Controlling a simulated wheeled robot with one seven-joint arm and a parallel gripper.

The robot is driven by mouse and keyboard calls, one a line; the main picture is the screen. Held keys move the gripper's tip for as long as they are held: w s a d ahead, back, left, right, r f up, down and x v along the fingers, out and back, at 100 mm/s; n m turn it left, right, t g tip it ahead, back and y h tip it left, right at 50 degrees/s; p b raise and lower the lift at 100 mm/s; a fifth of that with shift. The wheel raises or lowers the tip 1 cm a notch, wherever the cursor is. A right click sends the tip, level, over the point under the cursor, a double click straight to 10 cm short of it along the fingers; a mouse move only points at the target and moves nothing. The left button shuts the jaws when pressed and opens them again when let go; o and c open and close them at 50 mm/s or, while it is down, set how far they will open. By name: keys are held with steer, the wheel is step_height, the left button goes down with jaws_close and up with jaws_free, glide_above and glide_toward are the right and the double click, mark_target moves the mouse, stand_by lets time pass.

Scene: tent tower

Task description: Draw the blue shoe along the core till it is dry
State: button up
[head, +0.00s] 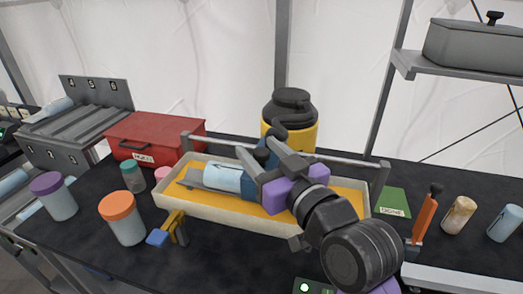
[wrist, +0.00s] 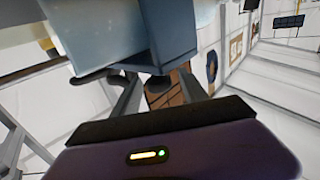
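The pale blue core (head: 222,177) lies in a long cream tray (head: 225,212) with a yellow-orange bed. In the wrist view a slate-blue block (wrist: 172,38), seemingly the blue shoe, sits at the fingertips (wrist: 155,85). A pale surface, probably the core (wrist: 85,28), shows beside it. The fingers appear closed on the block; whether it touches the core is unclear. Gripper and arm hide the core's right end.
A yellow tool with a bright blue block (head: 157,237) is at the tray's front left. Orange-lidded (head: 122,217) and purple-lidded (head: 54,196) jars stand left. A red box (head: 155,138) and a yellow drum (head: 290,120) stand behind. A grey rail runs behind the tray. A green card (head: 393,201) lies right.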

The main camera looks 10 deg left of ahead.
jaws_close()
stand_by(1.2)
